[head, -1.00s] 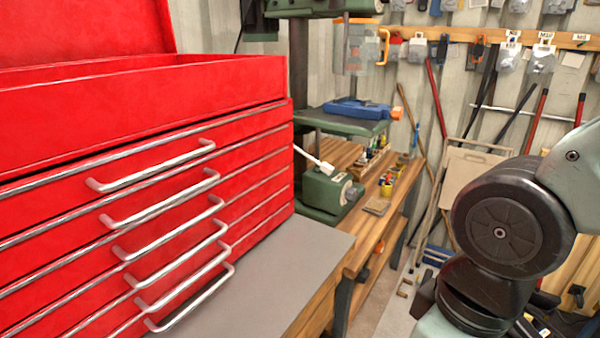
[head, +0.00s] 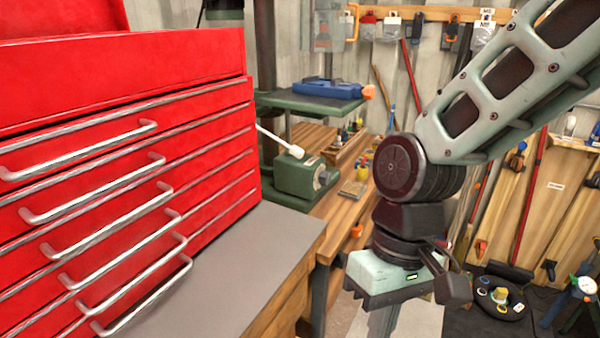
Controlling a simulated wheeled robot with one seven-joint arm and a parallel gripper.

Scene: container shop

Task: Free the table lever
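In the head view, a pale lever (head: 280,142) with a white knob slants down to the right, beside the drill press column and above its green base block (head: 305,175). Its inner end is hidden behind the red tool chest. The green drill press table (head: 320,104) is above it and carries a blue vise (head: 328,88) with an orange end. My gripper (head: 385,295) hangs at the end of my arm, to the right of the lever and well apart from it, in front of the wooden bench. Its fingers cannot be made out.
The red tool chest (head: 120,150) with several handled drawers fills the left, on a grey bench top (head: 235,270). Small jars (head: 362,170) and a small block (head: 352,188) are on the wooden bench (head: 345,205). Tools hang on the back wall. A black round tray (head: 500,305) is at lower right.

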